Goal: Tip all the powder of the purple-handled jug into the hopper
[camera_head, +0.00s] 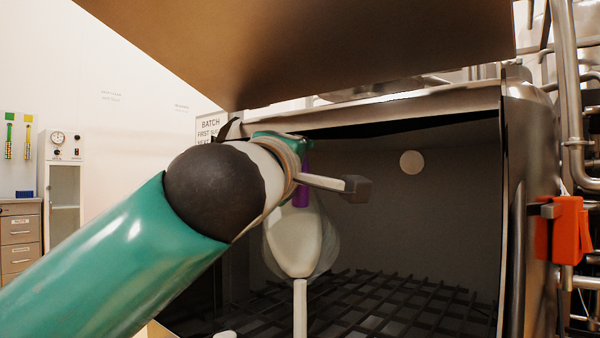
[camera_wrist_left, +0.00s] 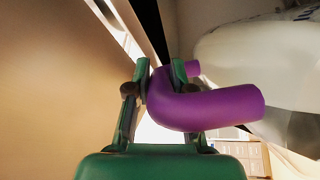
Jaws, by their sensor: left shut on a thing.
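The jug (camera_head: 292,243) has a clear wall with white powder inside and a purple handle (camera_head: 301,190). It hangs tipped inside the hopper mouth, and a straight white stream (camera_head: 300,308) runs down from its lower end towards the grate. My left gripper (camera_head: 283,140) is mostly hidden behind its own wrist. In the left wrist view, the left gripper (camera_wrist_left: 165,72) is shut on the purple handle (camera_wrist_left: 210,108), and the pale jug body (camera_wrist_left: 255,60) is at the upper right. The hopper (camera_head: 400,112) is open, with a dark inside. My right gripper is out of view.
A bar grate (camera_head: 400,298) lies low in the hopper. A large brown panel (camera_head: 300,45) hangs over the top. An orange fitting (camera_head: 563,228) is on the hopper's right side, near steel pipes (camera_head: 572,100). A white cabinet (camera_head: 65,190) stands far left.

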